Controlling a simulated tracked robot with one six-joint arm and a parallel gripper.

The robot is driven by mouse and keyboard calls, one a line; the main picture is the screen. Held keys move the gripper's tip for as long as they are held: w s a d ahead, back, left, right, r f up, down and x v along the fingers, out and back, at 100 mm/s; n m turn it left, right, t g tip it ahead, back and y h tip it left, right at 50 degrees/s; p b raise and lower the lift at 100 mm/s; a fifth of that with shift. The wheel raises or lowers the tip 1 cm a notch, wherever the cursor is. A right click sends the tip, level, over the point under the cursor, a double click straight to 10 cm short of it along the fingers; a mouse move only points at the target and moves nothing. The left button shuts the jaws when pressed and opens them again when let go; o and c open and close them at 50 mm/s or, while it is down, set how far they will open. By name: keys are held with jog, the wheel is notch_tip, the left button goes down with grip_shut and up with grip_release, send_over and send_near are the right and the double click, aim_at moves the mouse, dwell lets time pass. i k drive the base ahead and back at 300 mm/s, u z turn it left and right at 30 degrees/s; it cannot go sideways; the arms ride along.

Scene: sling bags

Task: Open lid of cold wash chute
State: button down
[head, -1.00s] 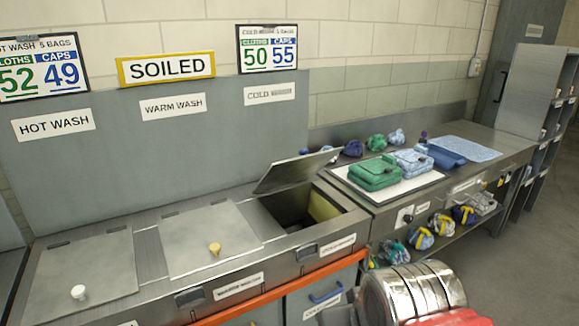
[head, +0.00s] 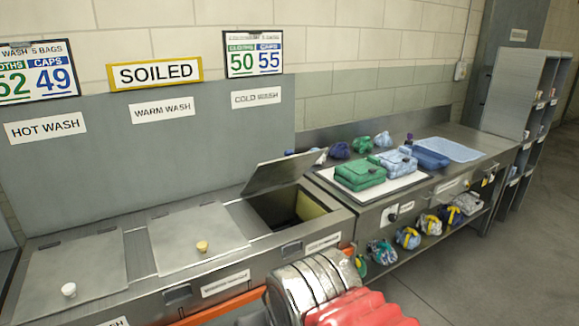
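The cold wash chute (head: 330,209) is the rightmost of three chutes in the steel counter, below the COLD WASH label (head: 256,98). The dark opening (head: 282,208) shows a yellowish inner wall. Nothing visible touches the lid. A silver banded part and a red ribbed part of my arm show at the bottom, in front of the counter. My gripper's fingers are not visible.
The warm wash lid (head: 185,238) and hot wash lid (head: 72,278) lie flat. Several bags sit on the shelf below. Floor (head: 480,270) is clear at right.

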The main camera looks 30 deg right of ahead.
aim_at(291, 168)
jog(key=z, duration=0.05)
jog(key=i, duration=1)
jog(key=u, duration=0.05)
